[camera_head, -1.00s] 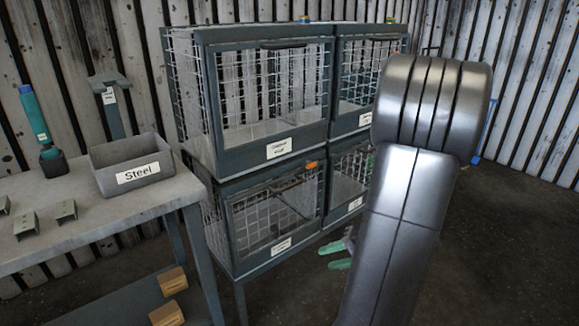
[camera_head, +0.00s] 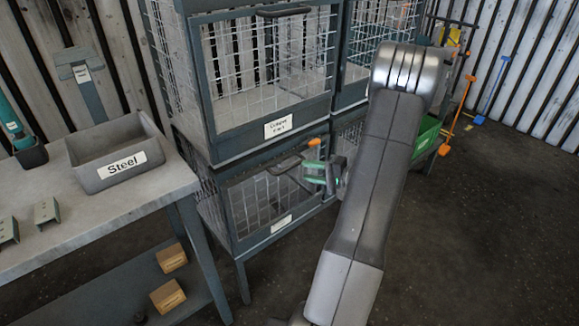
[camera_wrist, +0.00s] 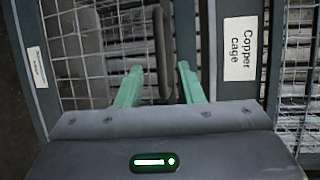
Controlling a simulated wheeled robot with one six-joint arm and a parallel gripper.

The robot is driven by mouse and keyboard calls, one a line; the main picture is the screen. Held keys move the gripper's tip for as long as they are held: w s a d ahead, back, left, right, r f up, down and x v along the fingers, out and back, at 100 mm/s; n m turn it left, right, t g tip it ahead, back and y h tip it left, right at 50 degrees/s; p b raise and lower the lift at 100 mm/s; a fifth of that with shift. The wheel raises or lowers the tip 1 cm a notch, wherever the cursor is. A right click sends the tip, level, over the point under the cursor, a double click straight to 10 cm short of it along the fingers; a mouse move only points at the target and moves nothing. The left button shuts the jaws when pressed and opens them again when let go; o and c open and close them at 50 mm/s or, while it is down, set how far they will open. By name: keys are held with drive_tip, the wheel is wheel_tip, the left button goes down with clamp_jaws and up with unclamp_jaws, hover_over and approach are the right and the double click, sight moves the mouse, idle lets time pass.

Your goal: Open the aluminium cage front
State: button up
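The lower left wire cage has a mesh front (camera_head: 265,205) in a dark frame. It stands under the cage labelled "Copper cage" (camera_head: 278,127). Its own label (camera_head: 281,224) is too small to read in both views. A dark bar handle (camera_head: 285,165) is at the top of this lower front, which looks shut. My gripper (camera_head: 308,178) is at the right of the handle, with green fingers. In the wrist view my gripper (camera_wrist: 160,72) is open, and the handle (camera_wrist: 159,35) shows between the two fingers, without visible contact. Exact depth is unclear.
An orange item (camera_head: 314,142) is at the lower cage's top right, close above my gripper. A workbench (camera_head: 95,235) with a bin labelled "Steel" (camera_head: 120,165) stands at the left. A green bin (camera_head: 427,135) is behind my arm. The floor at the right is clear.

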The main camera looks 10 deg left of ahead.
sight(290, 167)
drive_tip(key=x, duration=0.7)
drive_tip(key=shift+a+f, duration=0.1)
drive_tip(key=shift+a, duration=0.15)
clamp_jaws()
